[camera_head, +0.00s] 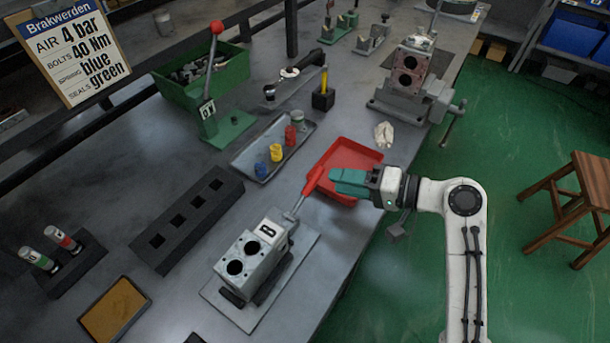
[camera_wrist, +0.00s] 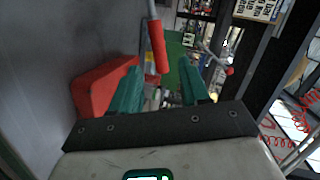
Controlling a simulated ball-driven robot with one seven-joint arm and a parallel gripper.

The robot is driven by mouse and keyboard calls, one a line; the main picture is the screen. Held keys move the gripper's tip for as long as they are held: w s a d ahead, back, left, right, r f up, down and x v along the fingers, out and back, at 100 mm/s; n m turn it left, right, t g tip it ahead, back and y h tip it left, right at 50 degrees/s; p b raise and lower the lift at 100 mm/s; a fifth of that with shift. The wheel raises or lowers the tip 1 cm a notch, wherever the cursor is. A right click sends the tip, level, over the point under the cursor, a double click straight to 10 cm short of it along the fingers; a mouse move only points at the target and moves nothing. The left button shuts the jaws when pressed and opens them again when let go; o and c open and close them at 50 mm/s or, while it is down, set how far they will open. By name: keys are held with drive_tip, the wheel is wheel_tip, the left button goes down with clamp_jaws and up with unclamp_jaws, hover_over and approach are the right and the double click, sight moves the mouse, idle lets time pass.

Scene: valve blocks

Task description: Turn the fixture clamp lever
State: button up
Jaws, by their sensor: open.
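The clamp lever (camera_head: 312,181) has a red grip on a thin grey rod. It slants up to the right from the fixture holding the valve block marked B (camera_head: 246,258). My gripper (camera_head: 336,182) comes in from the right, its teal fingers just beside the red grip. In the wrist view, the red grip (camera_wrist: 158,47) appears between the two open fingers of my gripper (camera_wrist: 160,70), toward their tips. I cannot tell whether the fingers touch it. Nothing is held.
A red tray (camera_head: 352,160) lies behind my gripper. A grey tray with coloured parts (camera_head: 244,158), a black block with square holes (camera_head: 188,218) and a green-based lever with a red ball (camera_head: 217,28) stand farther left. A stool (camera_head: 590,185) stands on the floor at right.

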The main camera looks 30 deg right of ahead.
sight(307, 191)
drive_tip(key=x, duration=0.9)
drive_tip(key=shift+s, duration=0.1)
clamp_jaws()
idle(0.4)
